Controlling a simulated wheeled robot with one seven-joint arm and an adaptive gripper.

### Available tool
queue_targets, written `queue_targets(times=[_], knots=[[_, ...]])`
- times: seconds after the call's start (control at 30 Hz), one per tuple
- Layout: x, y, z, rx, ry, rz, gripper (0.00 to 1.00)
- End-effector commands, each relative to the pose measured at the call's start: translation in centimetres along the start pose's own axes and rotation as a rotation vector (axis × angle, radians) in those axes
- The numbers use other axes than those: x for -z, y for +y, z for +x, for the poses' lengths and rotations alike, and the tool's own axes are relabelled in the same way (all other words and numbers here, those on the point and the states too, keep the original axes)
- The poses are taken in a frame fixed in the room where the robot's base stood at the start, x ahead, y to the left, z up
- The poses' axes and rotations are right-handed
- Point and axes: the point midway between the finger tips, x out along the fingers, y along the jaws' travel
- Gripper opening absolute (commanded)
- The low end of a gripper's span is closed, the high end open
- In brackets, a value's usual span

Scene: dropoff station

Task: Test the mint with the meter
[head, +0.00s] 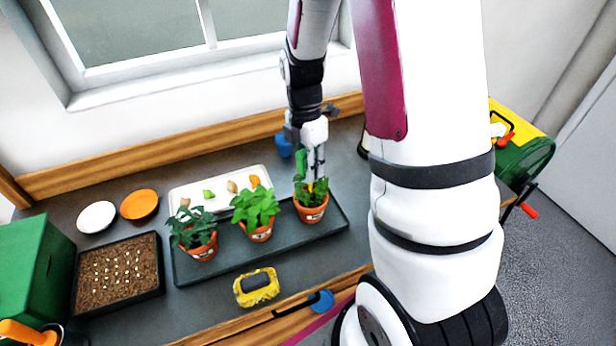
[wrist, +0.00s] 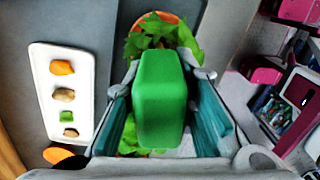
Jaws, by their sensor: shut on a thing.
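My gripper (head: 313,172) is shut on a green block-shaped body, apparently the meter (head: 301,160). In the wrist view the meter (wrist: 161,98) sits between the two fingers of my gripper (wrist: 165,125). It is right over the rightmost potted plant (head: 311,205); that plant's leaves (wrist: 185,38) show around it. Whether a probe is in the soil is hidden. The middle potted plant (head: 256,213) has broad bright leaves, and the left one (head: 195,238) has darker leaves. The pot labels are too small to read, so I cannot tell which is the mint.
The pots stand in a dark tray (head: 234,262). Behind is a white tray (head: 178,195) with small pieces on it. A yellow-and-black object (head: 257,287) lies in front. A seed tray (head: 118,292), white dish (head: 96,217), orange dish (head: 139,204) and green box (head: 32,270) are at left.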

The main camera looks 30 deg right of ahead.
Motion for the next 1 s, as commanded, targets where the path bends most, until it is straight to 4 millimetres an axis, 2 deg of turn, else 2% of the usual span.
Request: queue_targets(times=[0.1, 0.4, 1.0], knots=[[0.0, 0.0, -2.2, -0.004, 0.000, -0.001, 0.00], [0.0, -0.5, -5.6, -0.001, 0.000, 0.000, 0.00], [0.0, -0.8, -8.9, 0.000, 0.001, 0.000, 0.00]])
